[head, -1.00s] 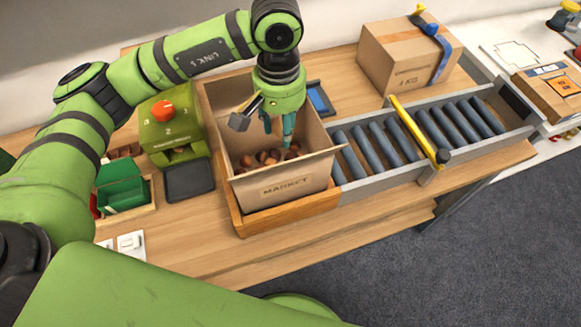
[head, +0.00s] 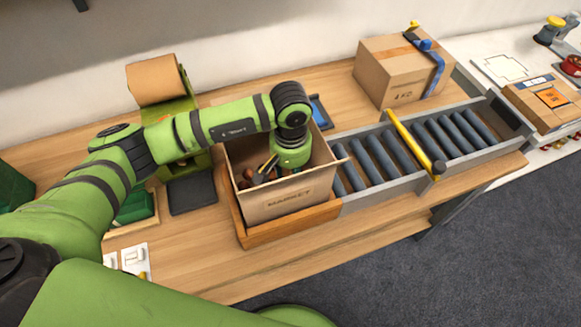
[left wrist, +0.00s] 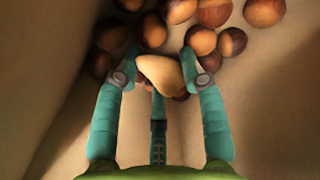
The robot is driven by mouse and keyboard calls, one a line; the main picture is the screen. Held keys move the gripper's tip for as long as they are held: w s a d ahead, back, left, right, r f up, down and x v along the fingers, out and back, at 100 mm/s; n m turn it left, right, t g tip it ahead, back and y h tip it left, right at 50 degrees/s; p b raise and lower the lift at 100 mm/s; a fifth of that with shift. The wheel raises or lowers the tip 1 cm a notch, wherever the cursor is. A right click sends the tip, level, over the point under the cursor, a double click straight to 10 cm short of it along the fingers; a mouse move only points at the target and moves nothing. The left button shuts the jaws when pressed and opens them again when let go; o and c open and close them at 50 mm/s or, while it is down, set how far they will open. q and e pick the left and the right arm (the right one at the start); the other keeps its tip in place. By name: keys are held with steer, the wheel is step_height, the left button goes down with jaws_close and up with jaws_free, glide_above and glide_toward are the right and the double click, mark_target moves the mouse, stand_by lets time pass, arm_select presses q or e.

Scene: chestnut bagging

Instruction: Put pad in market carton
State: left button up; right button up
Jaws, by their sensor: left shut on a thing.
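The market carton (head: 285,203) stands open in a wooden tray (head: 290,226), its lettered wall facing me. Chestnuts (left wrist: 214,12) lie on its floor. My left gripper (left wrist: 160,64) is down inside the carton. In the left wrist view its teal fingers are closed around a pale tan, rounded piece, the pad (left wrist: 159,76), just beside the chestnuts. Whether the pad touches the floor or the chestnuts I cannot tell. In the head view the carton's front wall and my wrist hide the fingertips and the pad. My right gripper is not in view.
A roller conveyor (head: 375,165) with a yellow bar (head: 410,138) adjoins the carton on the right. A taped box (head: 398,75) stands behind it. A green dispenser with a brown paper roll (head: 157,83) stands behind left. The carton walls stand close around my gripper.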

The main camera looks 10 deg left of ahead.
arm_select(q)
steer(key=shift+f+b, duration=0.25)
steer(key=shift+b, duration=0.05)
steer(key=o, duration=0.7)
steer(key=shift+r, duration=0.1)
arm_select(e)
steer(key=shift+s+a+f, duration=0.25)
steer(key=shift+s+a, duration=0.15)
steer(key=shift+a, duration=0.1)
arm_select(q)
steer(key=shift+r+p, duration=0.25)
steer(key=shift+p, duration=0.15)
step_height(320, 180, up, 12)
steer(key=b, duration=0.4)
steer(key=shift+b, duration=0.4)
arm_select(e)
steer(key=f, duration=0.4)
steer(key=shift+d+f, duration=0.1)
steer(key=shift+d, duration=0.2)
